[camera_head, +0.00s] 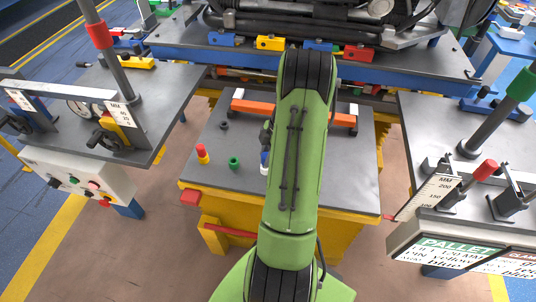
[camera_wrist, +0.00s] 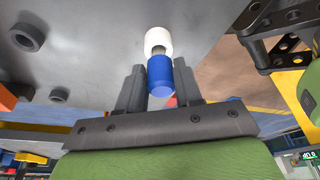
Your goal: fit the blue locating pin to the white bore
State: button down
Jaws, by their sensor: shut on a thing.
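The blue locating pin (camera_wrist: 161,80) is held between the two dark fingers of my gripper (camera_wrist: 160,88) in the wrist view. The white bore (camera_wrist: 158,41) is a short white collar on the grey table top, right at the far end of the pin. A short grey shank shows between the blue body and the white collar; how deep it sits in the bore is hidden. In the head view, the blue pin (camera_head: 264,156) shows just above the white bore (camera_head: 264,169), beside my green arm, which hides most of my gripper.
An orange bar (camera_head: 253,107) lies behind. Benches flank both sides; an engine assembly (camera_head: 320,20) stands at the back.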

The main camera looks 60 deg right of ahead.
jog(key=shift+f+b, duration=0.5)
jog(key=shift+f, duration=0.2)
jog(key=c, duration=0.7)
grip_release()
jog(key=shift+r, duration=0.15)
jog(key=p+v, duration=0.5)
jog(key=v, duration=1)
jog(key=shift+s+d+r, duration=0.1)
jog(key=shift+r, duration=0.2)
